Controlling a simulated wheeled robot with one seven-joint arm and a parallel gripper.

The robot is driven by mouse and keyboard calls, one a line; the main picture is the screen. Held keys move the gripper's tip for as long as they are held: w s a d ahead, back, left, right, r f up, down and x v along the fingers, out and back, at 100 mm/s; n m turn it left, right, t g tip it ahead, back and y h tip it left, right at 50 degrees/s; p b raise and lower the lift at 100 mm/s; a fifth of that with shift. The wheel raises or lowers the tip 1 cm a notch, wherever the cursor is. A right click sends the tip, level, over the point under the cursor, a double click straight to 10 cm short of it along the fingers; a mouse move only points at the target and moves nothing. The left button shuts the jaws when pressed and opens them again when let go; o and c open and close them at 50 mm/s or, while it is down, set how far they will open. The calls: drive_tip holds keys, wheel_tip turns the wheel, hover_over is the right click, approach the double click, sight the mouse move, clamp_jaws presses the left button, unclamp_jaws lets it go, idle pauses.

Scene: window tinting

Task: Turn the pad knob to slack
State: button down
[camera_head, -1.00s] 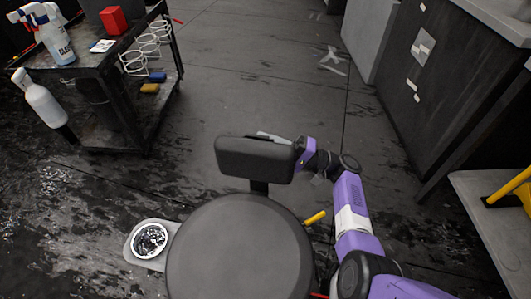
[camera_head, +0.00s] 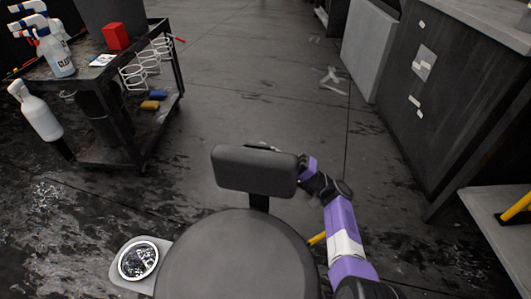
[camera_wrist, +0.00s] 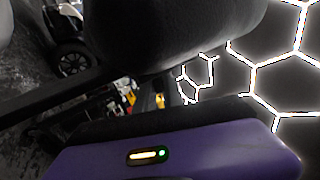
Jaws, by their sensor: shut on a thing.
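The black pad (camera_head: 254,170) stands upright on a short post behind the round seat (camera_head: 238,258) of a stool. The pad knob is hidden behind the pad in the head view, so how far it is turned cannot be seen. My gripper (camera_head: 263,147) is behind the pad, with only a sliver showing over its top edge. My purple wrist enters from the pad's right side. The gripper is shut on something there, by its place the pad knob. In the wrist view, a large dark rounded padded part (camera_wrist: 170,35) fills the top, and no fingertips show.
A metal tray with a round dish (camera_head: 138,260) sits at the seat's left. A black cart (camera_head: 110,110) with bottles and a red box (camera_head: 116,37) stands at the back left. A dark cabinet (camera_head: 440,90) lines the right. The floor beyond the pad is mostly clear.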

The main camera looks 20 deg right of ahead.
drive_tip(key=c, duration=1.4)
unclamp_jaws()
drive_tip(key=shift+r, duration=0.1)
drive_tip(key=shift+c, duration=0.2)
drive_tip(key=v, duration=0.8)
drive_tip(key=shift+b, duration=0.3)
drive_tip(key=shift+a, duration=0.1)
